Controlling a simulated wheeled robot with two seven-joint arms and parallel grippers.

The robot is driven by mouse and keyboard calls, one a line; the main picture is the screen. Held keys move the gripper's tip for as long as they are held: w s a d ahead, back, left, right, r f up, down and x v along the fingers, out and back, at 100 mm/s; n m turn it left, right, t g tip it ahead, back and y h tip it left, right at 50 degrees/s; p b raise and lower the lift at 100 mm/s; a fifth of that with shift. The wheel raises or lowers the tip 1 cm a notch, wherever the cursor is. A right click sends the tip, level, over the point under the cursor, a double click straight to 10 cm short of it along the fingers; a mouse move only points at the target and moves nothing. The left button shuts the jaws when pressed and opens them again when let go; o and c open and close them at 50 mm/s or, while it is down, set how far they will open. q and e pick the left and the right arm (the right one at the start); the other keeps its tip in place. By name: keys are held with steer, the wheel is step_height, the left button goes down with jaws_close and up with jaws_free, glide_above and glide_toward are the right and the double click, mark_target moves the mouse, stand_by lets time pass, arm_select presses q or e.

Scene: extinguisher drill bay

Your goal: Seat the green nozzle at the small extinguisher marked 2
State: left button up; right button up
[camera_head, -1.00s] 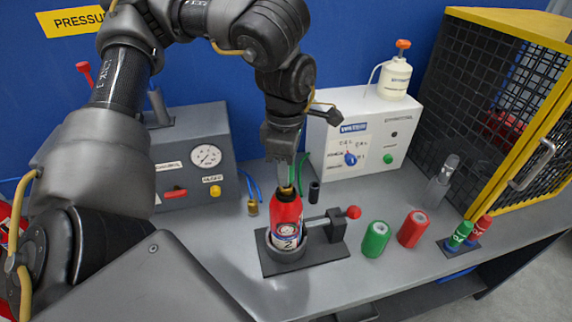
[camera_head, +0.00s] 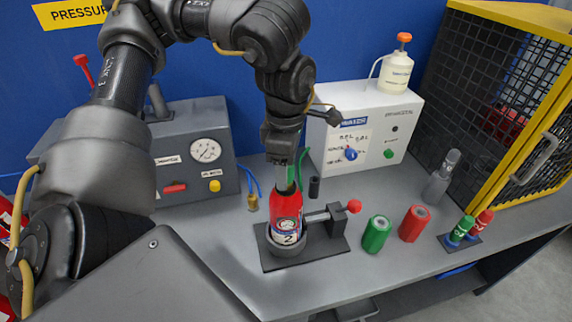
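The small extinguisher marked 2 (camera_head: 287,212) is red with a white label. It stands upright in a dark holder (camera_head: 290,250) on the bench. My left gripper (camera_head: 287,182) points down directly over its top, fingers close together. A green strip (camera_head: 291,172) shows at the fingers, with a green hose (camera_head: 303,163) just behind. I take it for the green nozzle, held between the fingers and mostly hidden. The fingers hide the extinguisher's neck, so I cannot tell whether the nozzle is fully seated. My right gripper is not in view.
A clamp lever with a red knob (camera_head: 354,206) sits right of the extinguisher. A green cylinder (camera_head: 376,235) and a red cylinder (camera_head: 414,223) stand further right. A gauge box (camera_head: 190,155) and a white control box (camera_head: 370,138) stand behind. A brass-ended blue hose (camera_head: 252,200) lies left.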

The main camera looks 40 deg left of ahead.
arm_select(q)
step_height(320, 180, up, 11)
steer(key=shift+f, duration=0.1)
stand_by(0.5)
stand_by(0.9)
